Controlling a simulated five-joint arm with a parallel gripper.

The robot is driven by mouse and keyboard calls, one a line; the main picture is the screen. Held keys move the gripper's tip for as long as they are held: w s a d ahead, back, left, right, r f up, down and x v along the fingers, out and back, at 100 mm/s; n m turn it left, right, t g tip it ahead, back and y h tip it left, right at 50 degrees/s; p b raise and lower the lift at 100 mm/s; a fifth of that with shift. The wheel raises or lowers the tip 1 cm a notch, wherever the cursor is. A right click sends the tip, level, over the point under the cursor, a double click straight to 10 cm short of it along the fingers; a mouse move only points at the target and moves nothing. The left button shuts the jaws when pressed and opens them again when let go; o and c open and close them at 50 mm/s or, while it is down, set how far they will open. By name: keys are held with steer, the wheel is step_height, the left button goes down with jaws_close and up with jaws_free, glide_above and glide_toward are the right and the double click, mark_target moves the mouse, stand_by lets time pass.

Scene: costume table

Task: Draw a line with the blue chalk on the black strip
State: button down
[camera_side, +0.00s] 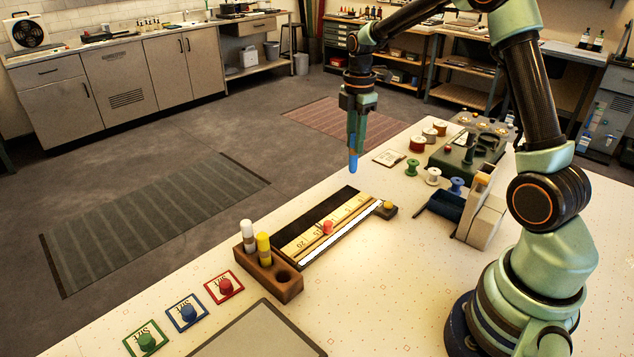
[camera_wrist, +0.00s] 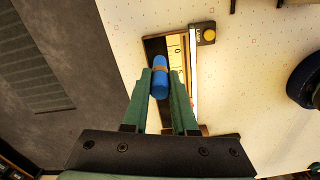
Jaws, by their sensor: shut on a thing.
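The blue chalk (camera_side: 353,163) is upright between the fingers of my gripper (camera_side: 356,138), which is shut on it. It also shows in the wrist view (camera_wrist: 160,88) between my fingertips (camera_wrist: 161,73). The chalk's lower end appears to hang above the far end of the board, apart from the surface. The black strip (camera_side: 322,210) lies on the table along the far-left side of a yellow ruler. No blue mark shows on its visible part. In the wrist view the strip (camera_wrist: 153,47) is partly covered by the chalk and fingers.
The ruler (camera_side: 296,244) carries a red clip (camera_side: 327,227), with a white strip (camera_side: 340,236) alongside. A wooden holder (camera_side: 284,290) has white and yellow chalks and an empty hole. Thread spools (camera_side: 433,176) and a sewing machine (camera_side: 470,155) stand at right. Size cards (camera_side: 188,312) lie front left.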

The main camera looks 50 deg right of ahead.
mark_target(352, 168)
steer(key=shift+f, duration=2.65)
steer(key=shift+f, duration=0.6)
steer(key=shift+a, duration=0.15)
steer(key=shift+a, duration=0.85)
steer(key=shift+a, duration=0.15)
steer(key=shift+a, duration=0.2)
steer(key=shift+a+f, duration=0.15)
steer(key=shift+a, duration=0.55)
steer(key=shift+s+a, duration=0.15)
steer(key=shift+a, duration=0.05)
